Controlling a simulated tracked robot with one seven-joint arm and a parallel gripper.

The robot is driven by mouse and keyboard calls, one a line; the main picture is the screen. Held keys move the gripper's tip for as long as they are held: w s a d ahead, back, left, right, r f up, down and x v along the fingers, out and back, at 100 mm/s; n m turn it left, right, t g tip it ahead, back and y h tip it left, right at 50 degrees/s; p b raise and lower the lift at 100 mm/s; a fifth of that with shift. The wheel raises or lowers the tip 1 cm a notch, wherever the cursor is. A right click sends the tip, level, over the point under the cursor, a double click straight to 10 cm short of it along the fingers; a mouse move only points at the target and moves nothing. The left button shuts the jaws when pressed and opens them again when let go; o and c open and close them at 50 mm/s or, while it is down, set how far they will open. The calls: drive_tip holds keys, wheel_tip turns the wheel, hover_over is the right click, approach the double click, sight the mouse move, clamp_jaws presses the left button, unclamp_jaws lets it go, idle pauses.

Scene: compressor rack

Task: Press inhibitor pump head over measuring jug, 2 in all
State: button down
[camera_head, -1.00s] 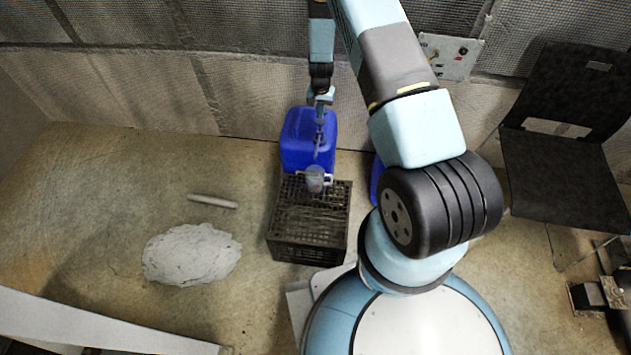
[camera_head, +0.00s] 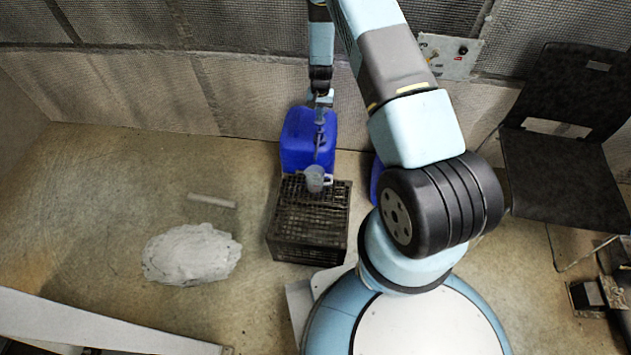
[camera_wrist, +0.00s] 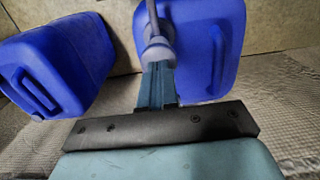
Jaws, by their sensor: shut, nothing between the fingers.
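The inhibitor pump stands on a blue canister (camera_head: 296,140) behind the black crate. In the wrist view, its grey pump head (camera_wrist: 157,48) is right at the tips of my gripper (camera_wrist: 158,68), in front of the blue canister (camera_wrist: 215,55). My gripper (camera_head: 322,100) points down over the canister and its fingers are shut with nothing between them. The fingertips seem to meet the pump head, but I cannot tell how firmly. The clear measuring jug (camera_head: 314,181) stands upright on the crate's far end, its handle to the right, below the pump.
The black crate (camera_head: 308,225) stands in front of the canister. A second blue canister (camera_wrist: 65,70) is partly hidden behind my arm in the head view. A pale lump (camera_head: 190,255) and a short rod (camera_head: 212,201) lie on the floor. A black chair (camera_head: 565,150) stands right.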

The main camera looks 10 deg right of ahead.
drive_tip(key=shift+f, duration=1.95)
drive_tip(key=shift+r, duration=2.5)
drive_tip(key=shift+f, duration=0.75)
